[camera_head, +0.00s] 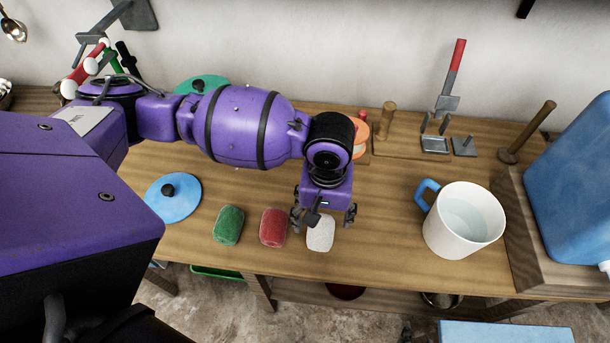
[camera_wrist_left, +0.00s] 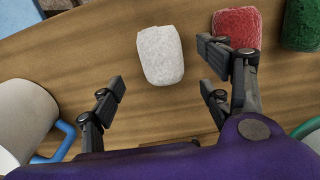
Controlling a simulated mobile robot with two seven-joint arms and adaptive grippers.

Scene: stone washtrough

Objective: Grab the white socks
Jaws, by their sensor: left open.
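The white socks (camera_head: 320,234) are a rolled, rounded bundle on the wooden table near its front edge, right of a red bundle. The white socks also show in the left wrist view (camera_wrist_left: 161,55), beyond and between the fingers. My left gripper (camera_head: 323,217) is above and just behind the white socks, pointing down. In the left wrist view my left gripper (camera_wrist_left: 160,90) is open, with nothing between its fingers. My right gripper is in neither view.
A red bundle (camera_head: 273,227) and a green bundle (camera_head: 229,225) lie left of the white socks. A blue lid (camera_head: 172,198) is farther left. A white mug (camera_head: 464,222) with a blue handle stands to the right, beside a wooden crate (camera_head: 532,247). Bare table lies between socks and mug.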

